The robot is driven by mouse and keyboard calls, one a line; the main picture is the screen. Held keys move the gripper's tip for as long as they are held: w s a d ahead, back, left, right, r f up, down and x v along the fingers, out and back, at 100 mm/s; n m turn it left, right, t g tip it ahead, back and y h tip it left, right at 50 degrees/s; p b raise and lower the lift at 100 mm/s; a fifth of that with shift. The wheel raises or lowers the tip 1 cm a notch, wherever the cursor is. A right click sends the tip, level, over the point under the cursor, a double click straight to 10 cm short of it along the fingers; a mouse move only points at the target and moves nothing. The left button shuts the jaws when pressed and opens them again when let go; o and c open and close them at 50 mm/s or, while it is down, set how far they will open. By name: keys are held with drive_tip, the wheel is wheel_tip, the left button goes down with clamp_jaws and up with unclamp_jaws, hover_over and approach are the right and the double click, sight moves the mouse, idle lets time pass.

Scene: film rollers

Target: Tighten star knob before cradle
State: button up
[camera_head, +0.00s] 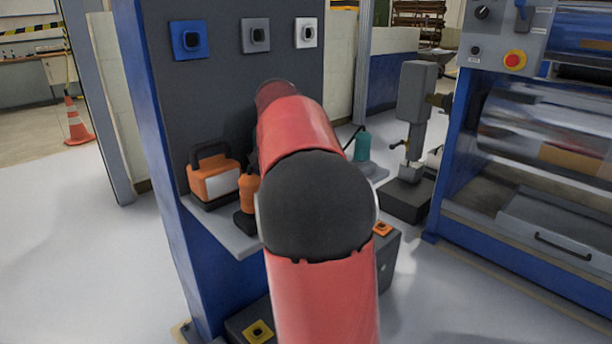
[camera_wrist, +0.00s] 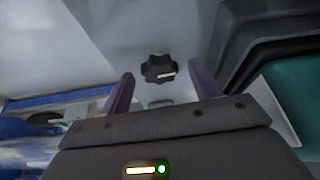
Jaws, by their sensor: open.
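A black star knob (camera_wrist: 156,67) with a small white mark on it shows in the wrist view, set against a pale grey surface. My gripper (camera_wrist: 161,77) is open, with one dark purple finger on each side of the view. The knob lies between the fingertips in the picture and looks a little beyond them; I cannot tell the exact gap. Nothing shows held in the fingers. In the head view my red arm hides the gripper and the knob. I cannot make out the cradle for sure in either view.
An orange-and-white case (camera_head: 213,182) and a small orange item (camera_head: 249,192) stand on a grey shelf on the blue-sided panel (camera_head: 225,95). A teal object (camera_head: 362,146) is behind my arm. A grey upright device (camera_head: 414,105) stands right, beside the blue roller machine (camera_head: 459,150).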

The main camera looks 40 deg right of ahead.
drive_tip(key=v, duration=0.7)
drive_tip(key=shift+a+r, duration=0.2)
drive_tip(key=shift+r, duration=0.15)
drive_tip(key=shift+s, duration=0.1)
